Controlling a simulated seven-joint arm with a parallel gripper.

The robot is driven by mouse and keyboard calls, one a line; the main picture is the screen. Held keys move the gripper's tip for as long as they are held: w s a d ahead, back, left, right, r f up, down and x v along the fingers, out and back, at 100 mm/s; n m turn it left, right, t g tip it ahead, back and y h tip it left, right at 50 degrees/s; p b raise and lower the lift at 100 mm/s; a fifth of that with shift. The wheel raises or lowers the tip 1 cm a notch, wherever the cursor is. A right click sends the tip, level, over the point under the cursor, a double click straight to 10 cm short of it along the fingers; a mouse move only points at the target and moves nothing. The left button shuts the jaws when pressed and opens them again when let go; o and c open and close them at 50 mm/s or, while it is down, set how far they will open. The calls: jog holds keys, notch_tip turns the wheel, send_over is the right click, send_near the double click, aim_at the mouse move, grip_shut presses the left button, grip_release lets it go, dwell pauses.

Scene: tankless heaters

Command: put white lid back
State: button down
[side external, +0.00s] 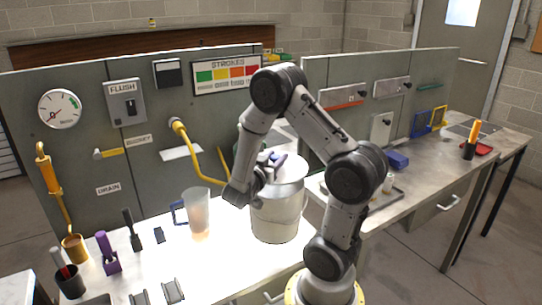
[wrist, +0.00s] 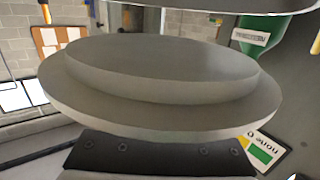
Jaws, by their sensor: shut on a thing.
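The white lid (side external: 292,170) is at the mouth of the white bucket (side external: 275,218) on the bench in the side view. I cannot tell whether it rests on the rim or is held just above it. My gripper (side external: 270,168) is at the lid's left side and shut on it; the fingertips are partly hidden by the arm. In the wrist view a broad stepped grey disc, the lid (wrist: 160,85), fills the middle, with a dark part of my gripper (wrist: 160,155) below it. The inside of the bucket is hidden.
A clear jug (side external: 197,213) with a blue handle stands left of the bucket. A yellow pipe (side external: 200,165) reaches from the panel behind. A purple tool (side external: 107,252) and dark cup (side external: 69,283) are at front left. A tray (side external: 385,197) lies right, behind my arm.

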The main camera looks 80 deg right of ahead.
jog(key=shift+f, duration=2.3)
jog(key=shift+c, duration=1.9)
grip_release()
jog(key=shift+a, duration=0.1)
jog(key=v, duration=1.3)
jog(key=shift+a, duration=0.35)
jog(key=shift+w, duration=0.1)
